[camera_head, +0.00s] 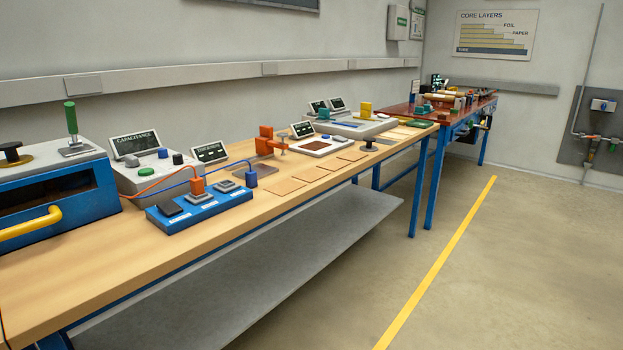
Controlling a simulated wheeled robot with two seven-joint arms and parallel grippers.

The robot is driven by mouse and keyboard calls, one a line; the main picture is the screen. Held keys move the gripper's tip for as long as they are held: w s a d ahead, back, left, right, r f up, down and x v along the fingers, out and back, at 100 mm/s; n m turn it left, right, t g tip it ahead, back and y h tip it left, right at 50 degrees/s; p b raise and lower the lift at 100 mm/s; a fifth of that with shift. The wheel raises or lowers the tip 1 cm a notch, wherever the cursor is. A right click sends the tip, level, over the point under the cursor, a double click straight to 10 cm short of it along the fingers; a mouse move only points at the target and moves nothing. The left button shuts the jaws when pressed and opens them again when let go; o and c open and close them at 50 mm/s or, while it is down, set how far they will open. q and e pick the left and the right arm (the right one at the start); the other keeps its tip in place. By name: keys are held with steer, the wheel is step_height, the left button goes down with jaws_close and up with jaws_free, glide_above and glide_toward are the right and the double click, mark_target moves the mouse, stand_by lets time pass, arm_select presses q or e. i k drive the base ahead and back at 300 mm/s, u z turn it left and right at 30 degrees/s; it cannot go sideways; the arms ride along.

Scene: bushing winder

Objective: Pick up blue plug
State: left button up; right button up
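The blue plug (251,180) stands upright on the light wooden bench, just right of the far end of a blue block with several grey pads (199,201). A blue cable (172,189) runs from the plug leftward past the orange plug to the grey capacitance meter (150,172). The orange plug (197,186) stands behind the blue block, with an orange cable to the same meter. Neither of my grippers is in view.
A blue machine with a yellow handle (30,223) stands at the left end of the wooden bench (100,285). An orange clamp (266,142) stands behind the plug. Flat tan sheets (286,186) lie to its right. The floor in front is clear, with a yellow line (440,258).

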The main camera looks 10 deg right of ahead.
mark_target(250, 177)
steer(key=z, duration=0.65)
steer(key=i, duration=0.7)
steer(key=z, duration=0.45)
